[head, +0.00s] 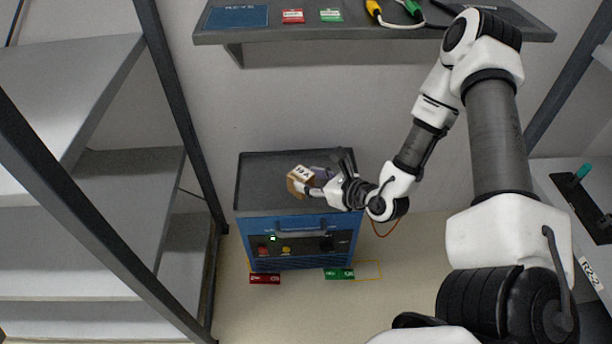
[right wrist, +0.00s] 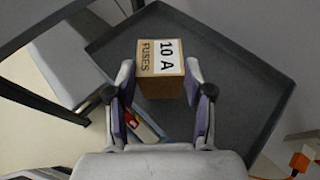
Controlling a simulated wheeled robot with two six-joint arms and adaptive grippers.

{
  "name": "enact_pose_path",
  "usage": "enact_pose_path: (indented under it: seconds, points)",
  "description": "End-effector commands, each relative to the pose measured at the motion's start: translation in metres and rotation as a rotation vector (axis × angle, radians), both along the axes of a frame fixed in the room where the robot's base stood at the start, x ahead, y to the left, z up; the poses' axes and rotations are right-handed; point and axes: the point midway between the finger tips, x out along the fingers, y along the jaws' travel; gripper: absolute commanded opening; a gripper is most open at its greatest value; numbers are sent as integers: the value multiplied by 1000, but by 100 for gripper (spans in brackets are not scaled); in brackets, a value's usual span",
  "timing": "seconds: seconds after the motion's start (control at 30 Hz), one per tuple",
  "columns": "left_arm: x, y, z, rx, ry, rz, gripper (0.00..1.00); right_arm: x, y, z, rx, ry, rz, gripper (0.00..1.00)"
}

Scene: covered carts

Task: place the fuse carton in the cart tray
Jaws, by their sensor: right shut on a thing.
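The fuse carton (head: 299,176) is a small brown box with a white label. In the right wrist view the carton (right wrist: 160,70) reads "10 A" and "FUSES". My right gripper (head: 312,183) is shut on it, with one finger on each side. The carton is over the dark grey cart tray (head: 262,168), the top of a blue cart (head: 258,228). The tray (right wrist: 240,75) also shows around the carton in the right wrist view. I cannot tell how far the carton is above the tray floor. My left gripper is out of view.
Grey shelving (head: 125,180) stands left of the cart. A wall shelf (head: 350,38) above bears a blue keys mat, tags and cables. Red (head: 264,279) and green (head: 339,273) blocks lie at the cart's foot. The tray looks otherwise empty in the head view.

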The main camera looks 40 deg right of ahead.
Motion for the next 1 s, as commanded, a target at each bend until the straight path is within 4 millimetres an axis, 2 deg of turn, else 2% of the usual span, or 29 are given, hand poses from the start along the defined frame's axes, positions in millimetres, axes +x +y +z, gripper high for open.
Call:
enact_pose_path:
  seconds: [0.03, 0.1, 0.23, 0.5, 0.83, 0.87, 0.9, 0.93, 1.0]
  points:
    - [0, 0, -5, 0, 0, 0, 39, 16, -8, -2, -5, -6, 0, 15]
    - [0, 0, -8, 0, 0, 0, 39, 34, -16, -4, -4, -6, 0, 15]
    - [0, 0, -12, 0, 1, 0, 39, 53, -26, -7, -2, -1, 1, 15]
    - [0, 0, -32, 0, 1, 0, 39, 56, -27, -43, -1, 3, 2, 15]
    - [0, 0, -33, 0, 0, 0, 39, 56, -27, -45, 0, 1, 1, 15]
    - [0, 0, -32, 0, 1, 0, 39, 56, -27, -44, 1, 1, 1, 58]
    - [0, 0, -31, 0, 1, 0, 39, 56, -27, -44, 1, 1, 1, 72]
    - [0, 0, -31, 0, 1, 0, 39, 56, -27, -44, 1, 1, 1, 76]
    - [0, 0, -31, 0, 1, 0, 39, 56, -27, -44, 0, 1, 1, 76]
